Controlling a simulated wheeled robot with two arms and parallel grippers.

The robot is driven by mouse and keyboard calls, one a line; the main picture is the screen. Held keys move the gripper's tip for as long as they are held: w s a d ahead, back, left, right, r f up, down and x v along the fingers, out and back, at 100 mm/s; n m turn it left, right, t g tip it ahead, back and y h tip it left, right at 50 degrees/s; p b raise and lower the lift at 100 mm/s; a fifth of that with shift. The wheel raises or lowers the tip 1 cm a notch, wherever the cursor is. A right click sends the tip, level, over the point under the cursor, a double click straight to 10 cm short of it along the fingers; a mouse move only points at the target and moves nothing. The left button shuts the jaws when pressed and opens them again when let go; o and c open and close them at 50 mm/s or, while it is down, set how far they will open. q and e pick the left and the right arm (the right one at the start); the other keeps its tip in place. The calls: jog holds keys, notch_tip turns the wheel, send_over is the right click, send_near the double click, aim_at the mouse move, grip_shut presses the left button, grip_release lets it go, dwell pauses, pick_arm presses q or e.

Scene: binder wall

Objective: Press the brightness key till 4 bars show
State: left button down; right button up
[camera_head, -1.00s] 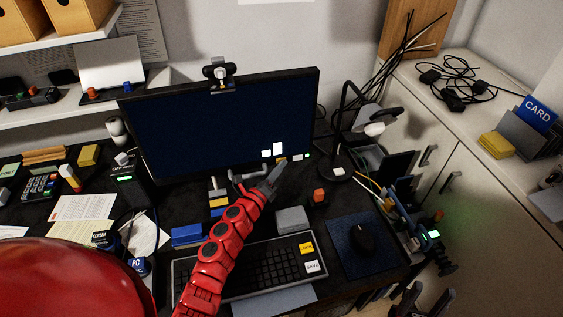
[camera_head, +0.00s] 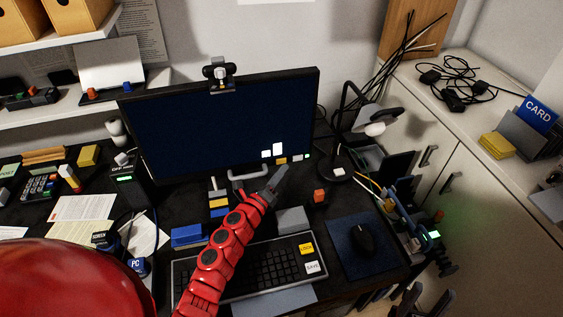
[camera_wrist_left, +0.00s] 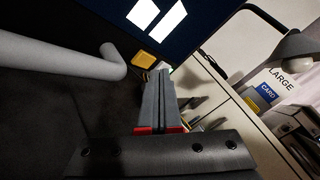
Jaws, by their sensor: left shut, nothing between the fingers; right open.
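The dark monitor (camera_head: 215,125) shows two white bars of different height at its lower right. Under them on the bottom bezel are a yellow key (camera_head: 282,160), a white key (camera_head: 297,158) and a small green light. In the left wrist view the yellow key (camera_wrist_left: 144,59) is just beyond the fingertips, below the bars. My left gripper (camera_head: 284,170) is shut and empty, its tips a little below and in front of the yellow key, apparently apart from it. My right gripper (camera_head: 425,291) is open and empty at the bottom right, low beside the desk.
A grey handle-shaped bar (camera_head: 250,176) stands in front of the monitor, left of my left gripper. A keyboard (camera_head: 265,265), a grey block (camera_head: 292,220), an orange block (camera_head: 320,196) and a mouse (camera_head: 363,239) lie nearby. A lamp (camera_head: 335,165) stands to the right.

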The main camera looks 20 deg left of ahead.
pick_arm(q)
jog(key=s+d, duration=0.1)
jog(key=s, duration=0.1)
jog(key=s+d, duration=0.1)
jog(key=s, duration=0.1)
jog(key=shift+d, duration=0.4)
jog(key=shift+s, duration=0.1)
dwell(0.5)
